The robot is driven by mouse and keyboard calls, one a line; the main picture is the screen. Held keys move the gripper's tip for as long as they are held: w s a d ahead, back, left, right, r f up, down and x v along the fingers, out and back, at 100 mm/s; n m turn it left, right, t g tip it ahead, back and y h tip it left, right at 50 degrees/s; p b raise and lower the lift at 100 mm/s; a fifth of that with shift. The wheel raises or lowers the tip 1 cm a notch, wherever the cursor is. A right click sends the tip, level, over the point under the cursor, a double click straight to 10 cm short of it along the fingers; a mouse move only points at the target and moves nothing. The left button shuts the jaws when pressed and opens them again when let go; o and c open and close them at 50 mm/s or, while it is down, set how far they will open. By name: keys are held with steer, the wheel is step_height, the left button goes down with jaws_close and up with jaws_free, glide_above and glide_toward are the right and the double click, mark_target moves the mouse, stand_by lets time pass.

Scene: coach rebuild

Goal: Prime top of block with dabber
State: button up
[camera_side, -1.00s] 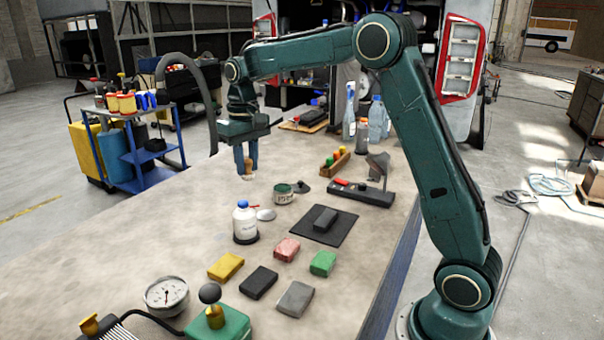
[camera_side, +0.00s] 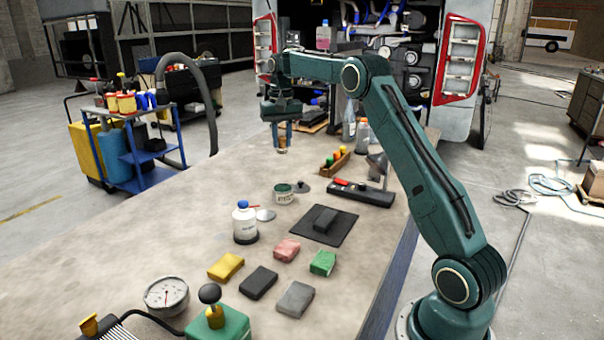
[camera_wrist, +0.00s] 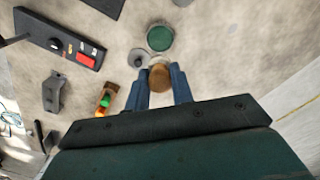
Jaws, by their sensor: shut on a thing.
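My gripper (camera_side: 282,142) is shut on the dabber (camera_side: 283,150) and holds it above the far part of the bench. In the wrist view the dabber's round brown end (camera_wrist: 160,77) shows between the two blue fingers. The primer can (camera_side: 284,195) stands open on the bench, nearer the side camera than the dabber. Its green inside (camera_wrist: 160,38) shows ahead of the fingers in the wrist view. A dark block (camera_side: 325,218) lies on a black mat (camera_side: 338,233), to the can's right and nearer the side camera. The dabber's tip is too small to judge.
A bottle with a blue cap (camera_side: 245,224) stands left of the mat. Yellow (camera_side: 226,267), pink (camera_side: 286,250), green (camera_side: 323,263) and other blocks lie in front. A black tool with a red switch (camera_side: 361,192) and a wooden rack (camera_side: 336,163) stand at the right.

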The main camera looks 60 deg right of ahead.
mark_target(281, 145)
steer(key=shift+a+f, duration=0.15)
steer(key=shift+f, duration=2.25)
steer(key=shift+f, duration=0.2)
steer(key=shift+f, duration=2.75)
steer(key=shift+f, duration=0.65)
steer(key=shift+r, duration=0.15)
steer(key=shift+r, duration=3.45)
steer(key=shift+w+a, duration=0.1)
